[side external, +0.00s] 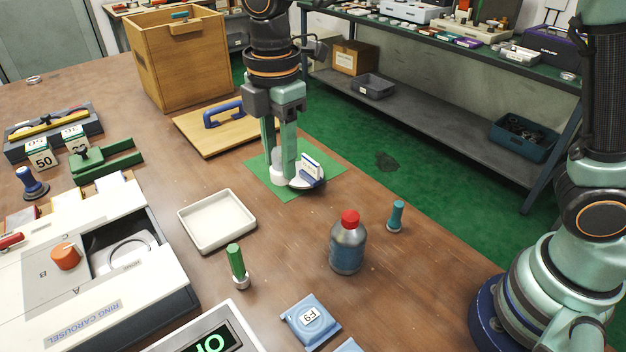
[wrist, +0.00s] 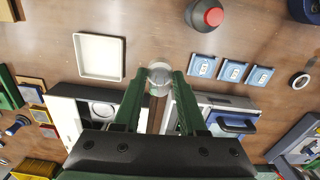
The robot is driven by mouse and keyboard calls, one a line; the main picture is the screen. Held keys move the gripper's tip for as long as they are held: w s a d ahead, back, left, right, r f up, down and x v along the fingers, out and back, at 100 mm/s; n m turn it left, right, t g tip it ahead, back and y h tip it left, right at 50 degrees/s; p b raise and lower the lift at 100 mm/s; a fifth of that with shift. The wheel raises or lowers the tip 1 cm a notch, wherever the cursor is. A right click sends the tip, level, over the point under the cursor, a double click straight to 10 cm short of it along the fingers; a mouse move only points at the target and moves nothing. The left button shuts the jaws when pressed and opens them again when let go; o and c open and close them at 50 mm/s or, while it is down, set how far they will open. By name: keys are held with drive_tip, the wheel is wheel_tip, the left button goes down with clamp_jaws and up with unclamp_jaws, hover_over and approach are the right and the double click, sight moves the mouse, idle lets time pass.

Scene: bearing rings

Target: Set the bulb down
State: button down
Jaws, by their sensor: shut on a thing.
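My gripper (side external: 278,168) points down over a green mat (side external: 326,158) on the wooden table. Its fingers are shut on a small pale, rounded thing, which I take as the bulb (side external: 278,175). In the wrist view the bulb (wrist: 158,76) looks whitish and partly clear between the fingertips (wrist: 159,80). A round, light dish with a white-and-blue upright piece (side external: 311,168) stands on the mat just right of the fingers. I cannot tell whether the bulb touches the mat or the dish. The fingers hide part of the bulb.
A wooden lid with a blue handle (side external: 222,115) lies behind the mat. A white tray (side external: 217,221), a red-capped bottle (side external: 347,248), a teal peg (side external: 396,216) and a green-handled tool (side external: 237,265) stand nearer. The ring carousel (side external: 60,290) fills the left front. Bare table lies between mat and bottle.

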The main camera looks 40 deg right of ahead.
drive_tip(key=w+d+n, duration=0.1)
drive_tip(key=w+d, duration=0.2)
drive_tip(key=d, duration=1.6)
drive_tip(key=f, duration=1.5)
drive_tip(key=shift+s+d+f, duration=0.1)
drive_tip(key=shift+s+d, duration=0.25)
drive_tip(key=shift+d, duration=0.05)
drive_tip(key=shift+f, duration=2.05)
drive_tip(key=shift+c, duration=2.3)
unclamp_jaws()
drive_tip(key=shift+f, duration=0.1)
